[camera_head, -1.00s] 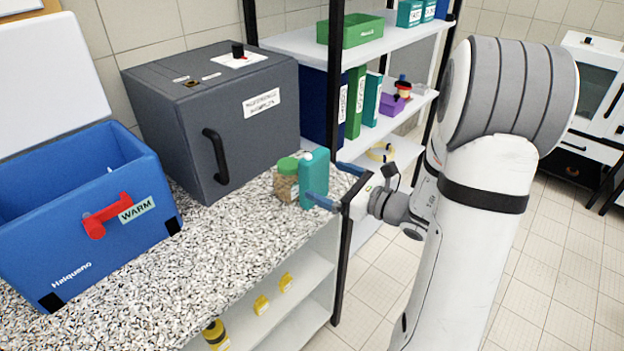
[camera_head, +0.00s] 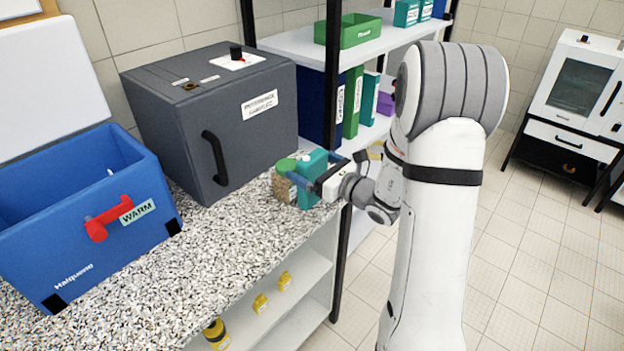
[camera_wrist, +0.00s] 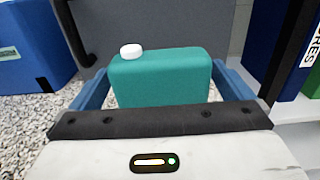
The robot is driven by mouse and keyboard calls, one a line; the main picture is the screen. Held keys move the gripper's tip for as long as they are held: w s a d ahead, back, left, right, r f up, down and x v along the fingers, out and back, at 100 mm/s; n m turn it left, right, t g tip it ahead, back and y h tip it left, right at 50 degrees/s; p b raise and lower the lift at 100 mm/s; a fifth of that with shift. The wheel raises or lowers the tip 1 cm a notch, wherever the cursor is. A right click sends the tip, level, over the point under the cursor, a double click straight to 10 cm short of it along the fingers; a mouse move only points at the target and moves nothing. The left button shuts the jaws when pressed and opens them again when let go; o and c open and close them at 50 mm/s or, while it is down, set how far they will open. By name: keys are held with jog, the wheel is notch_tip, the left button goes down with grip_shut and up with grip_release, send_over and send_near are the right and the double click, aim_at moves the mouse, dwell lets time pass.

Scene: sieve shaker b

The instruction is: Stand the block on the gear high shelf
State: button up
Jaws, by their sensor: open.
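The block is a teal, flat-sided container with a white cap (camera_head: 313,160), standing at the right end of the speckled counter. It fills the middle of the wrist view (camera_wrist: 165,80). My gripper (camera_head: 306,174) is open, with one blue finger on each side of the block. In the wrist view the fingers (camera_wrist: 162,88) flank it left and right; whether they touch it I cannot tell. The block's lower part is hidden by my gripper. A rack's upper white shelf (camera_head: 290,40) stands behind to the right; no label reading gear is legible.
A green-lidded jar (camera_head: 285,178) stands close beside the block. A dark grey box (camera_head: 165,130) and an open blue box (camera_head: 80,240) occupy the counter. The upper shelf carries a green bin (camera_head: 355,28) and teal boxes (camera_head: 406,13). A black rack post (camera_head: 332,90) rises near my gripper.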

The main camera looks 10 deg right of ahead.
jog(key=shift+c, duration=0.4)
jog(key=c, duration=1.1)
jog(key=shift+c, duration=0.8)
jog(key=shift+r, duration=0.1)
